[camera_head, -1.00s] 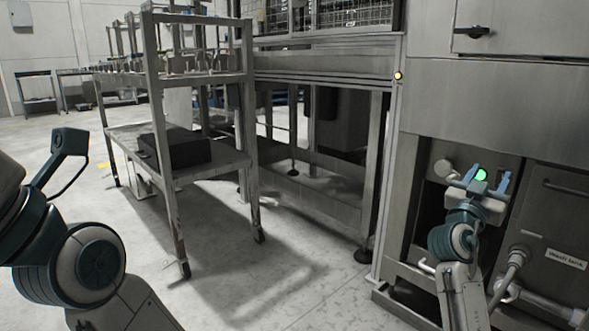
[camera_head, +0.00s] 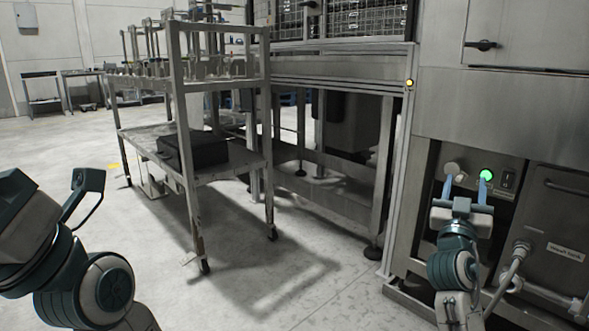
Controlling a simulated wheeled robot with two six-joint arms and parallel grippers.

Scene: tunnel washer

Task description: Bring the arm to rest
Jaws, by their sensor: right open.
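My right gripper (camera_head: 464,186) is in front of the grey washer's control recess at the right. Its two blue fingers are apart and nothing shows between them. Just beyond the fingertips are a pale round knob (camera_head: 453,169) and a lit green button (camera_head: 487,175); I cannot tell whether the fingers touch either. My left arm (camera_head: 90,285) is folded at the lower left, and its gripper is not clearly in view.
A wheeled metal rack (camera_head: 262,165) with a black box (camera_head: 195,150) on its lower shelf stands left of centre. A framed conveyor (camera_head: 340,85) adjoins the washer (camera_head: 480,110). A hose (camera_head: 512,262) and pipes are at the lower right. The floor (camera_head: 250,280) in front is clear.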

